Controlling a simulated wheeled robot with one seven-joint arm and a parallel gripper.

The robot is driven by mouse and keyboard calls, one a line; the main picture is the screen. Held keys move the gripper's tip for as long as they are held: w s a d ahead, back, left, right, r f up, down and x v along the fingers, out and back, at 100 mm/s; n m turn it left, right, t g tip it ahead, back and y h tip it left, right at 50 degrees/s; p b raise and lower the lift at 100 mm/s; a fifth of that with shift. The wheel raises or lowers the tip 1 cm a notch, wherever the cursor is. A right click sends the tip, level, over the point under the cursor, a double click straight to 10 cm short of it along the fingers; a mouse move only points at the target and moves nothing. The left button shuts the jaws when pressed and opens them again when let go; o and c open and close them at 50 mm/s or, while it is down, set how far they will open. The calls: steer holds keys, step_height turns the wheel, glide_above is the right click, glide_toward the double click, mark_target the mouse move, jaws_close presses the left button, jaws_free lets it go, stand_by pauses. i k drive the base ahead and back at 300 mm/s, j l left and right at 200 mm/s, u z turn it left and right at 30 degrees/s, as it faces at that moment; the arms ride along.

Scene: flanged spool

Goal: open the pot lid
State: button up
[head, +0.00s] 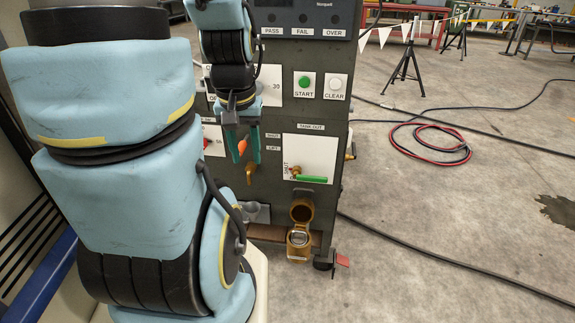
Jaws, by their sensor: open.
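A small brass pot (299,241) sits low on the front of the dark grey cabinet, with a pale round top or inside showing. Above it is a round brass cup-shaped part (302,210) with a dark inside, which looks like its lid swung up; I cannot tell for sure. My gripper (243,157) hangs fingers down in front of the cabinet, up and left of the pot and apart from it. Its teal fingers are open. An orange part (242,147) shows between them; I cannot tell whether it touches them.
A green-handled valve lever (311,179) sticks out on a white plate above the pot. Green START (305,82) and white CLEAR (335,86) buttons are higher up. A grey fitting (256,212) is left of the pot. Red and black hoses (440,150) lie on open floor to the right.

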mark_target(302, 211)
steer(key=j+u, duration=0.3)
steer(key=i+j+u, duration=0.15)
steer(key=j+u, duration=0.2)
steer(key=i+j+u, duration=0.15)
steer(key=j+u, duration=0.15)
